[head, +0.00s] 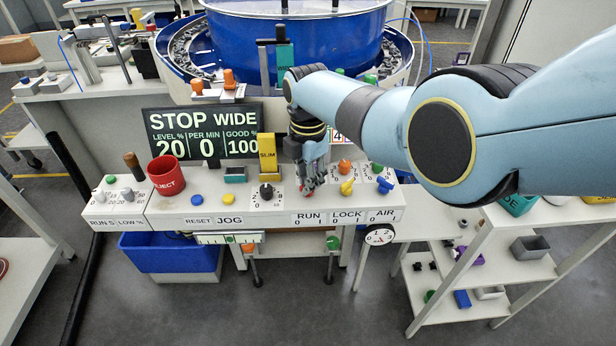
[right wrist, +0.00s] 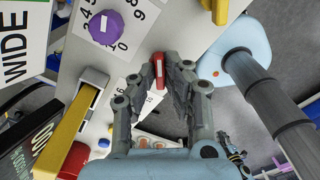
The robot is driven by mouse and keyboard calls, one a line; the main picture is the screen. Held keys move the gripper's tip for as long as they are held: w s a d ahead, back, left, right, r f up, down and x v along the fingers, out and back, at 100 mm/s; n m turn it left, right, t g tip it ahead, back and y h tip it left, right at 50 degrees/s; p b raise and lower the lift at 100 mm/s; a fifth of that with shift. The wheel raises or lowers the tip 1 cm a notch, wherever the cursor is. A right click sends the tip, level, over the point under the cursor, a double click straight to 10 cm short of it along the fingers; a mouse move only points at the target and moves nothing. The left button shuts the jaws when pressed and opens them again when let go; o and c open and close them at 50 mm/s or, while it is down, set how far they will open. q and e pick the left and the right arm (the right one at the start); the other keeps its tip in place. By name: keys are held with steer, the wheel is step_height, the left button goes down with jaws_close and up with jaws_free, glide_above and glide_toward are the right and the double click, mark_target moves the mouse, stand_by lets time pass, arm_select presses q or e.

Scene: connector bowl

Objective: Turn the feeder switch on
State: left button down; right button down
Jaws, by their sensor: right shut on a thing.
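The switch panel (head: 170,215) runs across the front of the bench. Its RUN label (head: 309,218), marked 0 and 1, sits just below my right gripper (head: 308,188). My right arm reaches in from the right and the gripper points down at the panel. In the right wrist view the gripper's fingertips (right wrist: 160,70) are closed around a small red lever (right wrist: 158,76), which seems to be the RUN switch. The fingers hide most of it, so its 0 or 1 position cannot be told. The display (head: 205,133) reads STOP, WIDE, 20, 0, 100. My left gripper is not in view.
A yellow SLIM block (head: 267,153) and a black dial (head: 266,192) stand left of the gripper. An orange knob (head: 345,167) and a yellow lever (head: 347,187) stand close on its right. A red REJECT cup (head: 165,175) is farther left. The blue bowl (head: 300,40) is behind.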

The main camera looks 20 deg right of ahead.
steer(key=m, duration=0.3)
steer(key=shift+m+p, duration=0.3)
steer(key=shift+p, duration=0.05)
steer(key=m, duration=0.4)
steer(key=shift+m, duration=0.3)
steer(key=m, duration=0.4)
steer(key=shift+p, duration=0.35)
steer(key=shift+m, duration=2.1)
